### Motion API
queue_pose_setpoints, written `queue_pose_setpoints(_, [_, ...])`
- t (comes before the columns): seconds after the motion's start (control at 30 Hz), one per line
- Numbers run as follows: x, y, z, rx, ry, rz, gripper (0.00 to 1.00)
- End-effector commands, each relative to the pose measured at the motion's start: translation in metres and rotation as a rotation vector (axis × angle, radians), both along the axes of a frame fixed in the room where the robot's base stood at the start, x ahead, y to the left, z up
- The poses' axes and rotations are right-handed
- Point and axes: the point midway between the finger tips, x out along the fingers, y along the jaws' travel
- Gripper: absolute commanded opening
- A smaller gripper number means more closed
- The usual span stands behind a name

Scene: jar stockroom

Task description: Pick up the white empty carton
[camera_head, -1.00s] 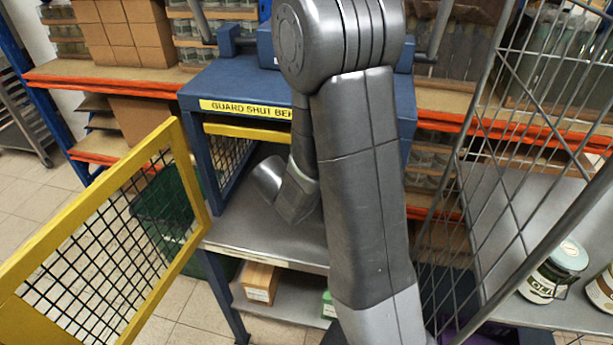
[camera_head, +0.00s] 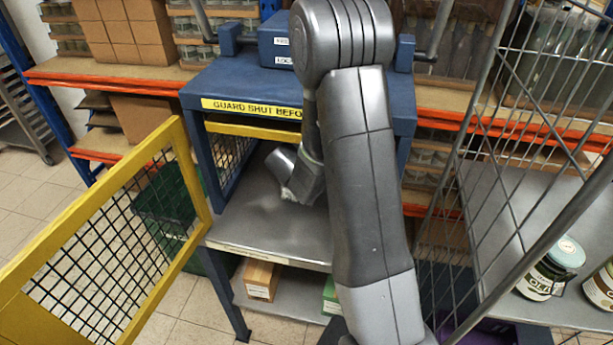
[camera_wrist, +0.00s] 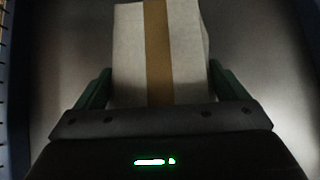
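The white carton (camera_wrist: 129,55) with a brown tape strip down its middle fills the upper middle of the wrist view. My gripper (camera_wrist: 160,68) has its two dark green fingers on either side of the carton, close to its edges. I cannot tell whether both fingers press on it. In the head view, my gripper is low inside the blue guarded station, over the grey metal shelf (camera_head: 262,222), partly hidden by my arm. The carton cannot be made out clearly there.
A yellow mesh guard door (camera_head: 110,240) stands open at the left. The blue station frame (camera_head: 205,170) has a yellow "guard shut" label above the opening. A wire cage door (camera_head: 500,180) and a shelf with jars (camera_head: 548,272) are on the right. A brown box (camera_head: 262,280) lies on the lower shelf.

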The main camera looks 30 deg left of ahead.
Motion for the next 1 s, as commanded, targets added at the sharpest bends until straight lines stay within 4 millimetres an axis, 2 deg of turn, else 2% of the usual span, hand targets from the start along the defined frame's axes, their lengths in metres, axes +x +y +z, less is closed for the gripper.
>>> queue_pose_setpoints(0.03, [-0.0001, 0.0, 0.0001, 0.0, 0.0, 0.0, 0.82])
queue_pose_setpoints(0.17, [-0.0002, 0.0, 0.0001, 0.0, 0.0, 0.0, 0.58])
queue_pose_setpoints(1.0, [0.0003, 0.0003, 0.006, 0.0, -0.001, -0.011, 0.58])
